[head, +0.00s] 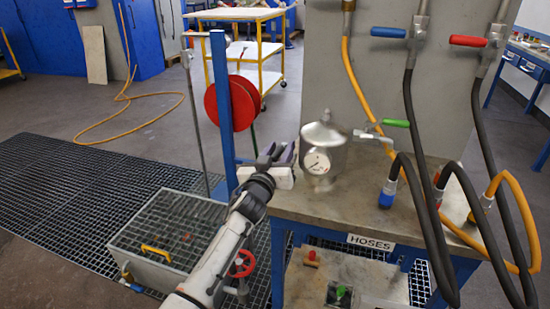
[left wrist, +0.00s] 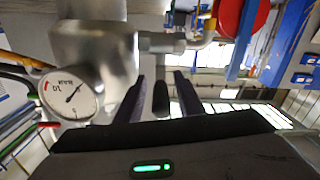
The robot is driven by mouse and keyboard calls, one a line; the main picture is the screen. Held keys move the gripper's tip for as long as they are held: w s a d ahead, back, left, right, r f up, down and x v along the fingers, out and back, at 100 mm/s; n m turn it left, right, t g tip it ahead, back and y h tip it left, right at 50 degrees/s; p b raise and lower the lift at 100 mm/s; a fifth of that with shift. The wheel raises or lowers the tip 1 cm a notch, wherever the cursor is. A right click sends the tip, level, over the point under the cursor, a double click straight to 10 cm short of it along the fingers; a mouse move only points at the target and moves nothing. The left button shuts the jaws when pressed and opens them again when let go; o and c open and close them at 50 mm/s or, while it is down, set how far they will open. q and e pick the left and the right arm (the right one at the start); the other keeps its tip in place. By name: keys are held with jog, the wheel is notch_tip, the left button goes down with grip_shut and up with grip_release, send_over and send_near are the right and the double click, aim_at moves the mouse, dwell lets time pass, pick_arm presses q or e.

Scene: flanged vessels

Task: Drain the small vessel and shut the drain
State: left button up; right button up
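The small vessel (head: 322,150) is a silvery metal pot with a domed lid and a round dial gauge (head: 317,161), standing at the left end of the bench. In the left wrist view its metal body (left wrist: 98,45) and gauge (left wrist: 72,95) are close, with a metal pipe (left wrist: 162,42) running from the body to a brass elbow (left wrist: 203,35). My left gripper (head: 276,155) is just left of the vessel. In the left wrist view its dark fingers (left wrist: 161,98) stand apart, with a short dark piece between them, gaps on both sides. I cannot tell what that piece is. My right gripper is not in view.
A green-handled valve (head: 395,123) is right of the vessel. Black and yellow hoses hang over the bench (head: 330,203), which bears a HOSES label. A blue post with a red reel (head: 231,103) stands behind my left gripper. A grated tank (head: 170,235) is below left.

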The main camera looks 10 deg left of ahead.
pick_arm(q)
jog(key=s+p, duration=0.1)
jog(key=s, duration=0.8)
jog(key=shift+s+a, duration=0.15)
jog(key=shift+a, duration=0.1)
dwell(0.9)
